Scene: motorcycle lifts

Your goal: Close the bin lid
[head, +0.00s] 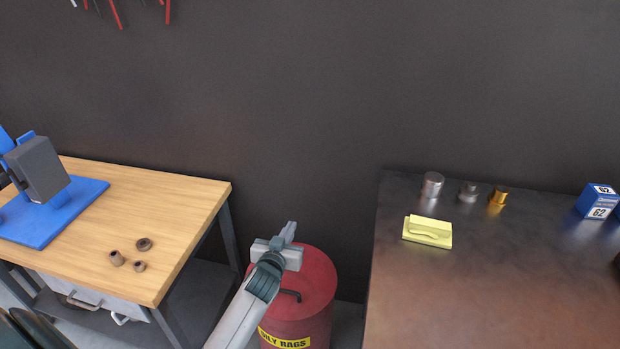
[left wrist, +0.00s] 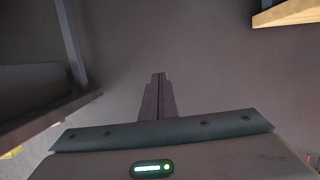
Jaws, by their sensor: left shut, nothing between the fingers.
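The red bin (head: 310,332) stands on the floor in the gap between the two benches, with a yellow "OILY RAGS" label on its front. My forearm hides the left part of the bin, so I cannot tell whether the lid is fully seated. My left gripper (head: 290,229) is shut and empty over the bin's far side, near the wall. Its closed fingers also show in the left wrist view (left wrist: 160,78), where no bin is seen. My right gripper is out of view.
A wooden bench (head: 190,205) with a blue tool and small brown parts stands left. A dark metal bench (head: 480,290) stands right, with a yellow pad (head: 428,231), small metal parts and a blue box (head: 597,202). The dark wall (head: 300,120) is close behind the bin.

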